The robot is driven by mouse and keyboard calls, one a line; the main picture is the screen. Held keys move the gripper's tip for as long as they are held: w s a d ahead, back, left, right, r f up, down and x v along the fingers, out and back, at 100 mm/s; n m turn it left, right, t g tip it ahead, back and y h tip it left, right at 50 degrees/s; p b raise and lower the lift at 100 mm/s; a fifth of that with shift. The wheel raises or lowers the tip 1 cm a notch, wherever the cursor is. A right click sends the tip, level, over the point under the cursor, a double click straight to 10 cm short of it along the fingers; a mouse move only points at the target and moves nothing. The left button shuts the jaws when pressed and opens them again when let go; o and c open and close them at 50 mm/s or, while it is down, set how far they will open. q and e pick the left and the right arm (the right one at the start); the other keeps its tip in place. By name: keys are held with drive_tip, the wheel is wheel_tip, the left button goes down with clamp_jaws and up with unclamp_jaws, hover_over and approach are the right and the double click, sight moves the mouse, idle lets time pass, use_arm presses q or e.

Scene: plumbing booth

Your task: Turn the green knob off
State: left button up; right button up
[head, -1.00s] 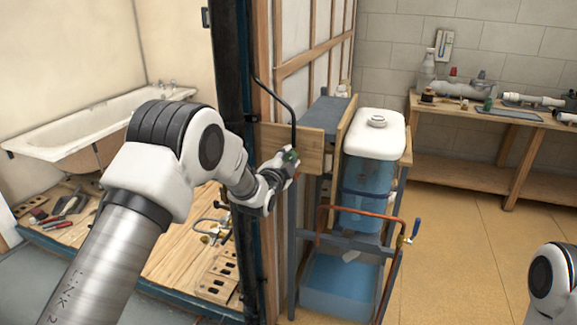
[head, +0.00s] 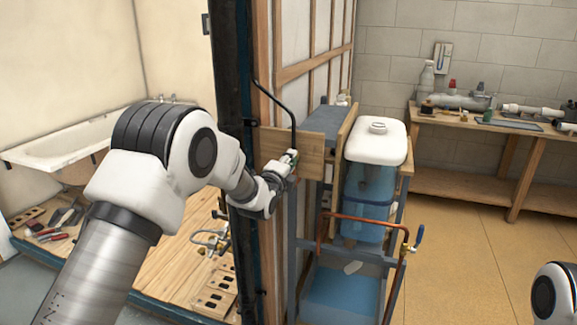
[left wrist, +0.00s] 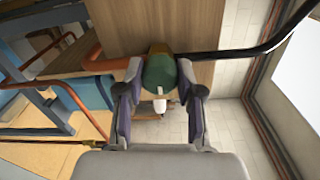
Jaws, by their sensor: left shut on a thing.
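The green knob (left wrist: 159,74) is a round, dark green cap on a brass fitting, set on a black pipe in front of a wooden board. My left gripper (left wrist: 160,82) has one finger on each side of the knob and is shut on it. In the head view, my left gripper (head: 286,162) reaches the board at mid-picture, and only a little of the green knob (head: 293,153) shows past the fingers. The knob's exact turn angle cannot be told. My right gripper is out of view; only part of that arm shows at the lower right.
A dark post (head: 236,150) stands close beside my left forearm. A blue water tank with a white lid (head: 380,140) and a copper pipe (head: 360,218) with a blue-handled valve (head: 418,235) are right of the gripper. Open floor (head: 470,260) lies farther right.

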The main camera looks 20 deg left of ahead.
use_arm(q)
drive_tip(key=shift+d+f, duration=0.1)
drive_tip(key=shift+f, duration=0.15)
drive_tip(key=o, duration=0.9)
drive_tip(key=shift+o, duration=1.3)
drive_tip(key=shift+d+r, duration=0.1)
drive_tip(key=shift+r, duration=0.05)
drive_tip(key=shift+s, duration=0.1)
drive_tip(key=s, duration=1.2)
drive_tip(key=shift+a+r, duration=0.15)
drive_tip(key=shift+a, duration=0.1)
